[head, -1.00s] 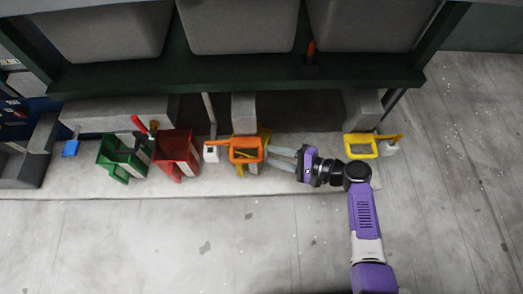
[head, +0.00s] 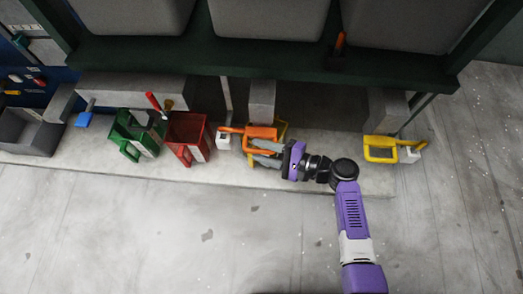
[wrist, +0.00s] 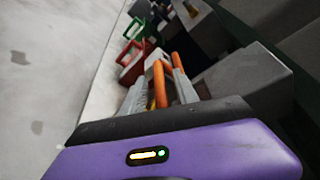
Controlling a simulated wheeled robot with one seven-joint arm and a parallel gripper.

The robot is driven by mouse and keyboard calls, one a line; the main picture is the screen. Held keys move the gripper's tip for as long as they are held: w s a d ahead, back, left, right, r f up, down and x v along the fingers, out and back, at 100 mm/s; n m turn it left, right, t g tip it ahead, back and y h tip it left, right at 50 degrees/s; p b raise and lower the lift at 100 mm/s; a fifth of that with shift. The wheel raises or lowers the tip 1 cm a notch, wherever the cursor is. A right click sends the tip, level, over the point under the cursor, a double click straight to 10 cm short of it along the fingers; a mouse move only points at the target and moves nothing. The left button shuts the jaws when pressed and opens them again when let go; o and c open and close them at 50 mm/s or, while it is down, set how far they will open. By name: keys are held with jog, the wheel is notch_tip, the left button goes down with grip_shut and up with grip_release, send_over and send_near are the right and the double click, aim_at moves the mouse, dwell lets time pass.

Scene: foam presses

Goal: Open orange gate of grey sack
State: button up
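The orange gate (head: 262,132), a loop-shaped frame with a bar to its left, sits below a grey block (head: 262,94) under the middle grey sack (head: 268,20). A yellow part shows behind it. My gripper (head: 262,153) reaches it from the right, with its grey fingers apart at the loop's lower side. In the wrist view the orange bar (wrist: 160,84) runs between the two fingers (wrist: 160,95). Contact with either finger cannot be told.
A red frame (head: 187,135) and a green frame (head: 138,133) stand to the left. A yellow gate (head: 381,155) is at the right. A dark green beam (head: 260,56) runs overhead. The concrete floor (head: 150,230) in front is clear.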

grip_shut()
dwell(1.4)
